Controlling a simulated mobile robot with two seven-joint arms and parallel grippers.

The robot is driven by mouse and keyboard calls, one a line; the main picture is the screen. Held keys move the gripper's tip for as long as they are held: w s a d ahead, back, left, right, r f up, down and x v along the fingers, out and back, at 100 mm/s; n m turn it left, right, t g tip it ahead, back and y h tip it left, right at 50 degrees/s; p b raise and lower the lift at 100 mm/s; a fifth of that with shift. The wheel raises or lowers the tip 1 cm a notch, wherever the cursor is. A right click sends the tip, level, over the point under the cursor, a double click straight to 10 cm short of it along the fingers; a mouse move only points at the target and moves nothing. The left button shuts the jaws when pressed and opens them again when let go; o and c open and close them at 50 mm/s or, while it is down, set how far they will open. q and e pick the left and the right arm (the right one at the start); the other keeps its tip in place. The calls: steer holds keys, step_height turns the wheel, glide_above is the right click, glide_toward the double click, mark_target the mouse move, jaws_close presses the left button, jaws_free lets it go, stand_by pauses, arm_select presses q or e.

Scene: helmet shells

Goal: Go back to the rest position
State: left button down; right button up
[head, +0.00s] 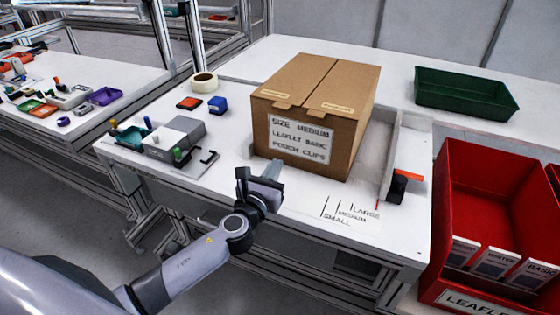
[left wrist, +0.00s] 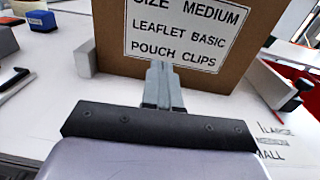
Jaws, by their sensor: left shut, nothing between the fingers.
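My left gripper (head: 272,172) is shut and empty just in front of the cardboard box. In the left wrist view its closed fingers (left wrist: 163,88) point at the box's front face, below the label; whether they touch it I cannot tell. The brown cardboard box (head: 333,100) is closed with tape and stands upright on the white table (head: 240,190). Its label reads "SIZE MEDIUM LEAFLET BASIC POUCH CLIPS". The box (left wrist: 110,55) fills the upper middle of the left wrist view. My right gripper is not in view.
Red bins (head: 485,190) stand at the right, and a green tray (head: 466,92) is on the back table. A grey device (head: 178,138), a tape roll (head: 204,82) and a blue block (head: 217,104) lie left of the box. A guide with a red-black clamp (head: 402,183) is at its right.

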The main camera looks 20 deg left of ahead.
arm_select(q)
steer(key=s, duration=0.6)
steer(key=shift+s, duration=0.4)
steer(key=s+f+n+g, duration=0.2)
steer(key=s+f+n, duration=0.3)
steer(key=n, duration=0.6)
steer(key=s+d+f+n+g+h, duration=0.1)
steer(key=s+f+n+g, duration=0.2)
steer(key=s+f+n, duration=0.2)
steer(key=s+f+n+g+h, duration=0.1)
steer(key=s+f+n, duration=0.5)
steer(key=n, duration=1.1)
steer(key=s+g, duration=0.1)
steer(key=s, duration=0.3)
steer(key=shift+d+n+g+p, duration=0.15)
steer(key=shift+n+g+p, duration=0.15)
steer(key=shift+n+p, duration=0.1)
